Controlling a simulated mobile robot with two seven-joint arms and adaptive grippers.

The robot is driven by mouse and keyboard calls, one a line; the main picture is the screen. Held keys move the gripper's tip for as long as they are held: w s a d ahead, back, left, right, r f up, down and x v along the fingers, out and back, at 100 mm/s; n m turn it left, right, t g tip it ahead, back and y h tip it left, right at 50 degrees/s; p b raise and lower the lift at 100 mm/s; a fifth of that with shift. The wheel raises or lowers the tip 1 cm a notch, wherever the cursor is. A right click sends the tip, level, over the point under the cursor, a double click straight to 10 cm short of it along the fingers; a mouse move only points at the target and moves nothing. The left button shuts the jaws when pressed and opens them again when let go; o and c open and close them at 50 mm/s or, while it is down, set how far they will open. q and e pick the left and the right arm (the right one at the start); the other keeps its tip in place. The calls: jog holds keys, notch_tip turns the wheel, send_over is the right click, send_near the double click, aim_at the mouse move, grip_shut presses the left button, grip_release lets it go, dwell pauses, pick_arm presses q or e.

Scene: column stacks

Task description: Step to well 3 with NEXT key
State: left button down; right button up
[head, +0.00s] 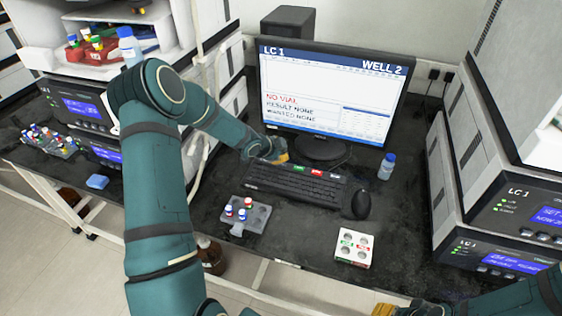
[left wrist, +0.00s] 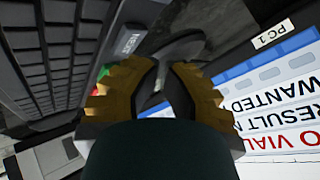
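The monitor (head: 325,95) reads LC 1, WELL 2, NO VIAL and RESULT NONE. The black keyboard (head: 290,187) lies in front of it, with a green key (head: 299,168) and a red key (head: 317,173) along its back edge. In the left wrist view, a dark label that seems to read NEXT (left wrist: 130,40) lies beyond the left fingertip. My left gripper (head: 278,158) is over the keyboard's back left corner; its tan fingers (left wrist: 162,75) show a narrow gap with nothing held. Contact with a key cannot be told. My right gripper (head: 384,309) is barely in view at the bottom edge.
A grey vial rack (head: 258,214) and a white block with round wells (head: 354,248) stand before the keyboard. The mouse (head: 361,203) and a blue-capped bottle (head: 387,166) are to the right. LC 1 instrument stacks (head: 510,215) flank the bench.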

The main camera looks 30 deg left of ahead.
dwell(0.3)
pick_arm(q)
notch_tip(320, 180, up, 5)
jog(key=p, duration=0.4)
jog(key=shift+p, duration=0.3)
dwell(3.0)
